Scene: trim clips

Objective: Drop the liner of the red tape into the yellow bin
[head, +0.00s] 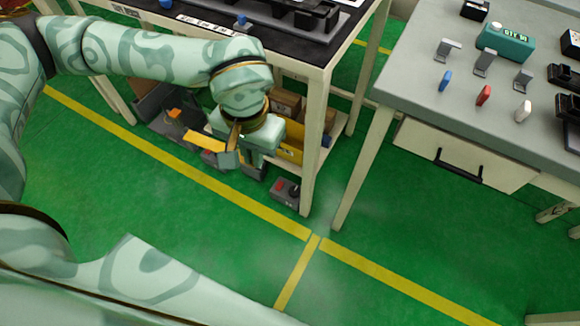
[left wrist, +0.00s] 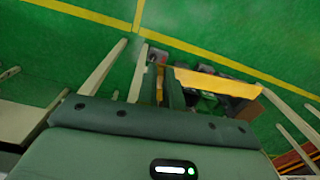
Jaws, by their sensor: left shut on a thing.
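My left gripper (head: 231,158) reaches down beside the lower shelf under the black-topped table, and is shut. A flat orange-yellow strip (head: 203,141), apparently the liner, sticks out to the left from its fingers. In the left wrist view the strip (left wrist: 215,83) runs to the right from the dark green fingers (left wrist: 160,72). The yellow bin (head: 290,150) stands on the lower shelf, just right of the gripper and partly hidden by it. The strip is outside the bin. I cannot make out the red tape for certain. My right gripper is not in view.
Grey bins (head: 286,193) stand along the shelf's front, one with a red piece in it. Cardboard boxes (head: 285,103) sit behind. The table leg (head: 312,150) is close right of the yellow bin. A grey table (head: 420,80) with clips stands right. The green floor in front is clear.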

